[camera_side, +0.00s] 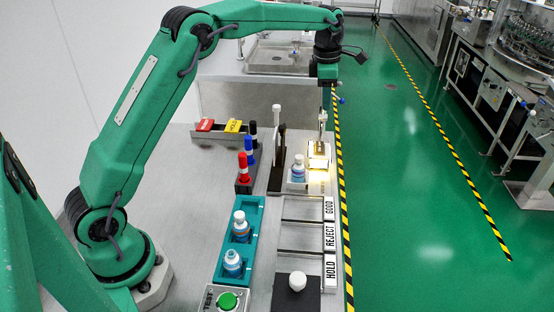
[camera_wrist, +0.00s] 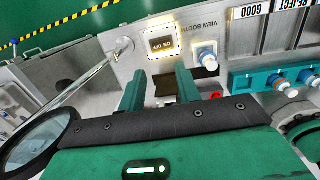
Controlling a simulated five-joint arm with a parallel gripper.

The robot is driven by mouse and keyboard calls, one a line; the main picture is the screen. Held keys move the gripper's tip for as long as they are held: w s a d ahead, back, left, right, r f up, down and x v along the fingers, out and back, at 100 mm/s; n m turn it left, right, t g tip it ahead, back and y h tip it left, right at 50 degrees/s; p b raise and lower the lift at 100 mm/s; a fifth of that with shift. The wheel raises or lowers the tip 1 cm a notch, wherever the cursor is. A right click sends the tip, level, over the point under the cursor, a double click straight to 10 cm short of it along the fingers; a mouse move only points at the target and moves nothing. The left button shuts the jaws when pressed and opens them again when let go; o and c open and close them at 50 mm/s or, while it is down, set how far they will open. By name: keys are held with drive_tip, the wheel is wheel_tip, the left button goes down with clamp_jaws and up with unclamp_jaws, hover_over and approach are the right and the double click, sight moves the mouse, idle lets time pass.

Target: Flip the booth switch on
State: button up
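The booth switch (camera_wrist: 163,44) is a brown rocker marked ON and OFF in a pale frame, beside the words VIEW BOOTH. I cannot tell which way it is tipped. In the side view a bright, warm-lit patch (camera_side: 319,150) shows at the booth, below a thin metal post. My gripper (camera_wrist: 160,90) is open and empty in the wrist view, with its two green fingers apart below the switch in the picture. In the side view my gripper (camera_side: 328,84) hangs high above the booth, clear of it; its fingertips are hard to make out.
A white-capped bottle (camera_side: 298,170) stands in the booth, also in the wrist view (camera_wrist: 206,58). A dark upright panel (camera_side: 271,180) stands left of it. A teal rack (camera_side: 218,272) holds two bottles. A black-rimmed disc (camera_wrist: 30,140) shows lower left.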

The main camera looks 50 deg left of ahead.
drive_tip(key=shift+o, duration=0.7)
drive_tip(key=shift+r, duration=0.5)
wheel_tip(320, 180, up, 4)
drive_tip(key=m+g, duration=0.1)
drive_tip(key=m, duration=1.7)
hover_over(320, 147)
wheel_tip(320, 147, down, 12)
drive_tip(key=shift+f, duration=0.15)
drive_tip(key=shift+f, duration=3.9)
